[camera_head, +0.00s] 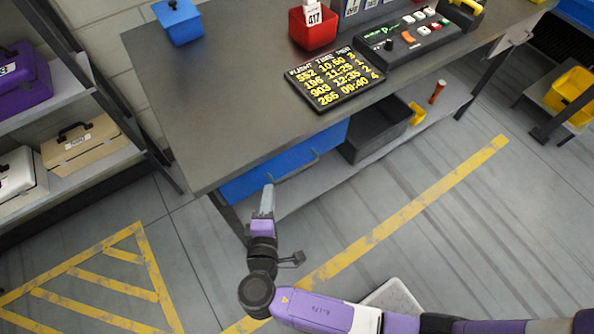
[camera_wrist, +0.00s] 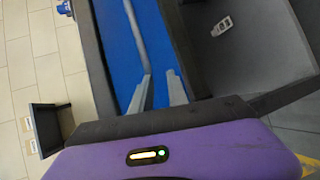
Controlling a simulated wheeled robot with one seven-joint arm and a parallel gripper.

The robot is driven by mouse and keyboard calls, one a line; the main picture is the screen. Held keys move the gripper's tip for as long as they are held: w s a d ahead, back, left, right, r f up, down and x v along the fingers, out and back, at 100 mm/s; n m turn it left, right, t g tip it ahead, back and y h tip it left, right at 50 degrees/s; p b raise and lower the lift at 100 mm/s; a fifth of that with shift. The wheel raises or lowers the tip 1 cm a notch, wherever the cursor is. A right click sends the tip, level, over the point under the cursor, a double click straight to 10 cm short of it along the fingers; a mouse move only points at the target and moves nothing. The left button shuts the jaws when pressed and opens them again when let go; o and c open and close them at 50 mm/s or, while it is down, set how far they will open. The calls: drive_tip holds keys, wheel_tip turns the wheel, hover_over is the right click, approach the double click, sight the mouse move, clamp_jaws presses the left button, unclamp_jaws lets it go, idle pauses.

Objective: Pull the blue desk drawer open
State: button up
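The blue desk drawer (camera_head: 255,176) sits under the left front of the grey desk and looks shut. A thin grey bar handle (camera_head: 300,166) runs along its front. In the wrist view, the blue drawer front (camera_wrist: 112,45) fills the upper middle, and the handle (camera_wrist: 135,28) runs down towards my fingers. My gripper (camera_head: 268,189) is in front of the drawer, near the handle's left end. In the wrist view, my gripper (camera_wrist: 159,76) has its two fingers apart, with blue showing between them. The handle's near end meets the left fingertip in the picture; I cannot tell whether they touch.
A dark open bin (camera_head: 377,133) stands right of the drawer on the lower shelf (camera_head: 330,176). The desktop (camera_head: 225,95) holds a flight board (camera_head: 334,80), a red box (camera_head: 312,32) and a blue box (camera_head: 180,22). Shelves with cases stand left. The floor in front is clear.

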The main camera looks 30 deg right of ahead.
sight(297, 170)
drive_tip(key=d+h, duration=0.1)
drive_tip(key=d, duration=0.2)
drive_tip(key=w+d+h, duration=0.1)
drive_tip(key=d, duration=0.2)
drive_tip(key=w+d+m+h, duration=0.1)
drive_tip(key=d, duration=0.3)
drive_tip(key=shift+w+r+g+h, duration=0.25)
drive_tip(key=shift+r+g+h, duration=0.05)
drive_tip(key=shift+g, duration=0.1)
clamp_jaws()
idle(1.0)
